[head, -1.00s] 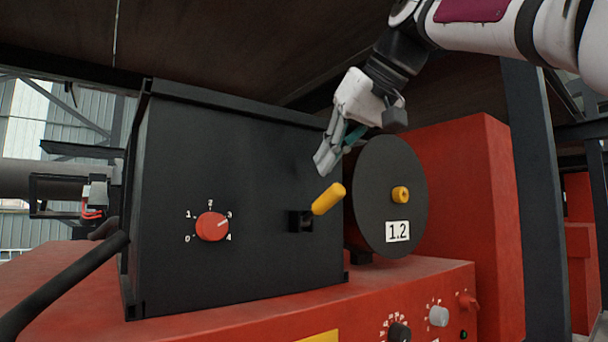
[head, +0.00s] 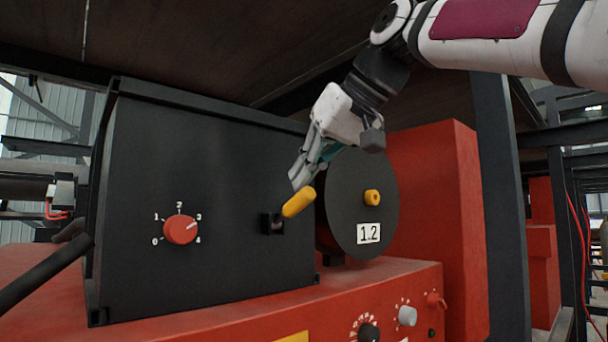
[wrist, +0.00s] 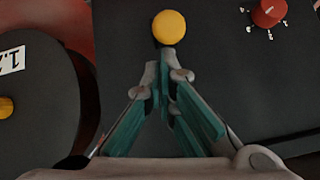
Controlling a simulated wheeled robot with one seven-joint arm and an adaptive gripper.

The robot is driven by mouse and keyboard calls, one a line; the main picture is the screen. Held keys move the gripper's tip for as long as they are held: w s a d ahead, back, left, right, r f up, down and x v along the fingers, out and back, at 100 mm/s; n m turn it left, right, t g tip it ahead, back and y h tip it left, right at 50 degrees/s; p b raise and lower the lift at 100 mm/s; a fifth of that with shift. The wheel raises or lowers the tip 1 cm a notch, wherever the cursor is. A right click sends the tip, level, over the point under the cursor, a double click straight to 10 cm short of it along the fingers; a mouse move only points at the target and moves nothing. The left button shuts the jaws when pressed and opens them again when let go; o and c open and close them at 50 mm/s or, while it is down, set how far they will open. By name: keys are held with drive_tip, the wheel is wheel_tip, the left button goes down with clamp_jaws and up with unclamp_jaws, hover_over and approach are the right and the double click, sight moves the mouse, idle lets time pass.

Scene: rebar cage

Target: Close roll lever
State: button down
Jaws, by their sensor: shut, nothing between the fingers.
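The roll lever has a yellow handle (head: 298,201) that sticks out and up from a black bracket (head: 272,223) on the front of the black box. My gripper (head: 297,183) is shut and empty, with its fingertips just above the yellow handle in the head view. In the wrist view, the round yellow handle end (wrist: 169,27) lies right at the tips of my shut gripper (wrist: 164,58). I cannot tell whether the fingertips touch the handle.
A black disc (head: 350,205) marked 1.2 with a yellow hub stands right of the lever. A red dial (head: 180,229) numbered 0 to 4 is on the black box (head: 230,160). Knobs (head: 407,316) sit on the red base below. A dark beam (head: 500,200) stands at right.

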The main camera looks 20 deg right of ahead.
drive_tip(key=shift+s+d+f+t+b, duration=0.15)
drive_tip(key=shift+s+f+t+b, duration=0.2)
drive_tip(key=shift+t+b, duration=0.4)
drive_tip(key=shift+f+b, duration=0.1)
drive_tip(key=shift+b, duration=0.25)
wheel_tip(320, 180, down, 8)
drive_tip(key=s+t+y+b, duration=0.3)
drive_tip(key=t+b, duration=0.5)
drive_tip(key=b, duration=1.7)
drive_tip(key=shift+d+y, duration=0.3)
drive_tip(key=shift+d, duration=0.15)
drive_tip(key=shift+f+b, duration=0.1)
drive_tip(key=shift+b, duration=0.55)
